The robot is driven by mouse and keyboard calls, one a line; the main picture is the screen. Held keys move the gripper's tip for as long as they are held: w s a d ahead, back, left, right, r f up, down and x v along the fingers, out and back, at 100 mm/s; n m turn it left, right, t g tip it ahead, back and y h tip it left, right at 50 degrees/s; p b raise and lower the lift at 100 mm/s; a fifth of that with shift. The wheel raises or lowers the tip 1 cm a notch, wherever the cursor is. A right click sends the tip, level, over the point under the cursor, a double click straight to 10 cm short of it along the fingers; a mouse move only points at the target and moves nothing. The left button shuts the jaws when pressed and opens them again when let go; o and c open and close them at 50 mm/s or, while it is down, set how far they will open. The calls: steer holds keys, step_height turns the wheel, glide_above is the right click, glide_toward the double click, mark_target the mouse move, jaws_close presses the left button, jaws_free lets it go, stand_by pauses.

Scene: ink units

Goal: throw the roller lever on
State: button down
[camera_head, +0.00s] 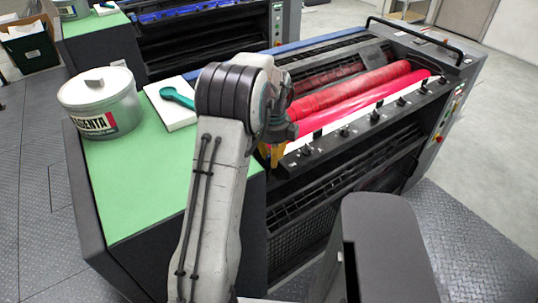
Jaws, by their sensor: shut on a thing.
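My gripper (272,155) has yellow fingertips and points down at the front left end of the ink unit (345,165), beside the row of black ink keys. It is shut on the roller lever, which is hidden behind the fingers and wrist. I cannot tell which way the lever stands. Red, inked rollers (360,92) lie along the top of the unit, right of the gripper.
A green-topped cabinet (130,190) stands left of the arm. Another ink unit (200,30) stands behind. The floor at right is clear.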

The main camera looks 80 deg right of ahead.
steer(key=shift+s+a+f+b, duration=0.25)
steer(key=shift+a+f+b, duration=0.05)
steer(key=shift+a, duration=0.3)
steer(key=shift+s+a+f+b, duration=0.2)
steer(key=shift+a+f+b, duration=0.1)
steer(key=shift+a, duration=0.25)
steer(key=c, duration=1.3)
jaws_free()
steer(key=shift+a, duration=0.15)
steer(key=shift+c, duration=0.2)
steer(key=o, duration=0.5)
steer(key=shift+r, duration=0.15)
step_height(320, 180, up, 12)
